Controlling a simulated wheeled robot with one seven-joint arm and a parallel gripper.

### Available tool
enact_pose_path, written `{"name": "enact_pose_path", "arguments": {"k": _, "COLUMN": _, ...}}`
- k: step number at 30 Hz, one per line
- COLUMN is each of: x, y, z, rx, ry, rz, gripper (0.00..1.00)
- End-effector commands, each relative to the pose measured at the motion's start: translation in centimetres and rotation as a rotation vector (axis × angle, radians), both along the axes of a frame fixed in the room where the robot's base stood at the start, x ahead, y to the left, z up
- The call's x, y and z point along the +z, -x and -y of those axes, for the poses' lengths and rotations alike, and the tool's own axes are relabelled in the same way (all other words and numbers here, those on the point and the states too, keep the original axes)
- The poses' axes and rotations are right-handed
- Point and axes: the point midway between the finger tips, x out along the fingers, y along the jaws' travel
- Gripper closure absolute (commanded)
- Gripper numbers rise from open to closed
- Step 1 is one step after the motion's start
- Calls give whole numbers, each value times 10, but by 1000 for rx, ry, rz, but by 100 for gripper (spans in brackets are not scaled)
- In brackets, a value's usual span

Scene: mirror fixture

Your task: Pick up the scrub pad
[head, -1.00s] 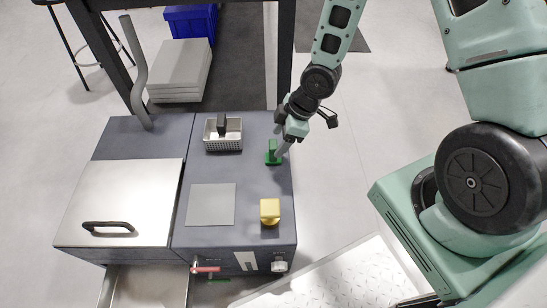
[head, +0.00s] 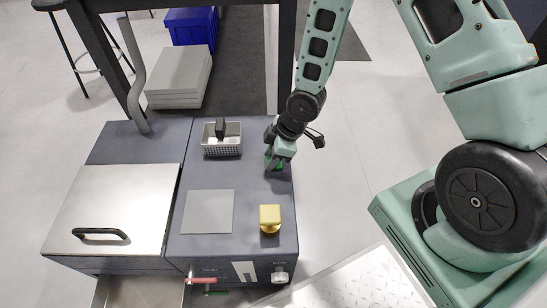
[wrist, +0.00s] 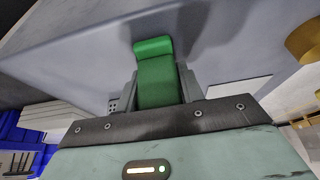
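The green scrub pad (head: 269,162) is near the far right of the dark grey counter, mostly hidden behind my gripper (head: 279,160) in the head view. In the wrist view the green pad (wrist: 157,82) stands between the two grey fingers of my gripper (wrist: 160,90). One finger lies along each side of it, with no clear gap showing. I cannot tell whether the fingers press on it or only stand around it. Its far end sticks out beyond the fingertips.
A yellow knob-like object (head: 270,218) stands nearer the front right. A grey wire basket (head: 221,144) with a dark item is left of my gripper. A flat grey square (head: 207,212) and a steel lid (head: 112,210) lie further left. The counter's right edge is close by.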

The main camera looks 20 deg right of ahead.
Motion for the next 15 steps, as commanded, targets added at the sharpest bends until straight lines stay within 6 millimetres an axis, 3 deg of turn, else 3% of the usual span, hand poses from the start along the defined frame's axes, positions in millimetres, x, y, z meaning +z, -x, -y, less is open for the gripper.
{"name": "enact_pose_path", "arguments": {"k": 1, "x": 0, "y": 0, "z": 0, "rx": 0, "ry": 0, "rz": 0, "gripper": 77}}
{"name": "enact_pose_path", "arguments": {"k": 2, "x": 0, "y": 0, "z": 0, "rx": 0, "ry": 0, "rz": 0, "gripper": 85}}
{"name": "enact_pose_path", "arguments": {"k": 5, "x": 0, "y": 0, "z": 0, "rx": 0, "ry": 0, "rz": 0, "gripper": 90}}
{"name": "enact_pose_path", "arguments": {"k": 11, "x": 2, "y": 0, "z": 0, "rx": 0, "ry": 0, "rz": 0, "gripper": 90}}
{"name": "enact_pose_path", "arguments": {"k": 15, "x": 19, "y": -1, "z": 0, "rx": 0, "ry": -1, "rz": 3, "gripper": 90}}
